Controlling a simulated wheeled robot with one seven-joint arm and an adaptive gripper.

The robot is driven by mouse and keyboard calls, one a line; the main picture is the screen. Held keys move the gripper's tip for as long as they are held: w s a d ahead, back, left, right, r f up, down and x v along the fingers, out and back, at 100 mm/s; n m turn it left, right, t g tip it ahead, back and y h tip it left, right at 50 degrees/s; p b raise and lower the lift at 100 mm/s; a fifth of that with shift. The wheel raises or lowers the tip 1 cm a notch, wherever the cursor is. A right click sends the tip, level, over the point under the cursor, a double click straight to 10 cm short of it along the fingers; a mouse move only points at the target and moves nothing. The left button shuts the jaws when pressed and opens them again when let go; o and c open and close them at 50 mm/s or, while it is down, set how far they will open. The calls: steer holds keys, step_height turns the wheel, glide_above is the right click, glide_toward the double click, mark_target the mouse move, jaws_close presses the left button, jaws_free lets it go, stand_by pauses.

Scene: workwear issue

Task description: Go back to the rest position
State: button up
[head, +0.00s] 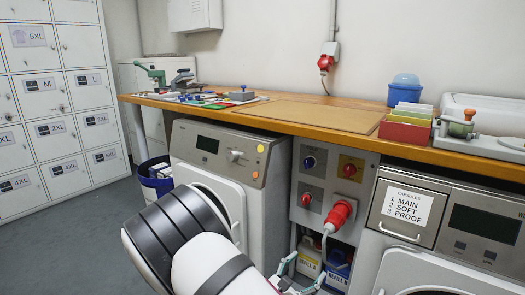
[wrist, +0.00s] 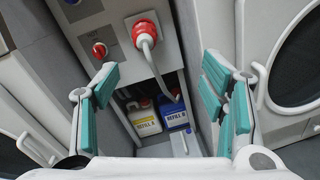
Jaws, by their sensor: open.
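My gripper (wrist: 165,105) is open and empty in the wrist view, its two teal-padded fingers spread wide apart. It points toward the grey panel (wrist: 90,20) between the two washing machines. In the head view, my white and black arm reaches forward, and part of my gripper (head: 301,274) shows low in front of the open lower bay. A red plug (head: 341,213) with a pale cable sits in the panel, and it also shows in the wrist view (wrist: 142,28). Nothing is between the fingers.
Two refill containers, one yellow-labelled (head: 308,265) and one blue (head: 338,270), stand in the bay under the panel. The left machine's round door (head: 228,203) stands behind my arm. A wooden worktop (head: 290,116) runs above. Grey floor (head: 75,235) is clear at left, before the lockers (head: 45,100).

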steer(key=s+d+r+m+g, duration=1.5)
steer(key=s+d+r+m, duration=0.15)
steer(key=s+r, duration=0.2)
steer(key=s+a+r+m+t+y, duration=0.1)
steer(key=s+a+r+m+y, duration=0.2)
steer(key=s, duration=0.4)
steer(key=s+a+m+y, duration=0.2)
steer(key=s+a+y, duration=0.1)
steer(key=s+y, duration=0.3)
steer(key=s+a+r+m+t+y, duration=0.1)
steer(key=s+a+r+m+y, duration=0.15)
steer(key=s, duration=0.55)
step_height(320, 180, up, 32)
steer(key=t+p, duration=0.3)
steer(key=p, duration=2.7)
steer(key=shift+d+f+t+p, duration=0.15)
steer(key=shift+t+p, duration=0.2)
steer(key=shift+t, duration=0.05)
steer(key=shift+w+y, duration=0.15)
steer(key=shift+y, duration=0.1)
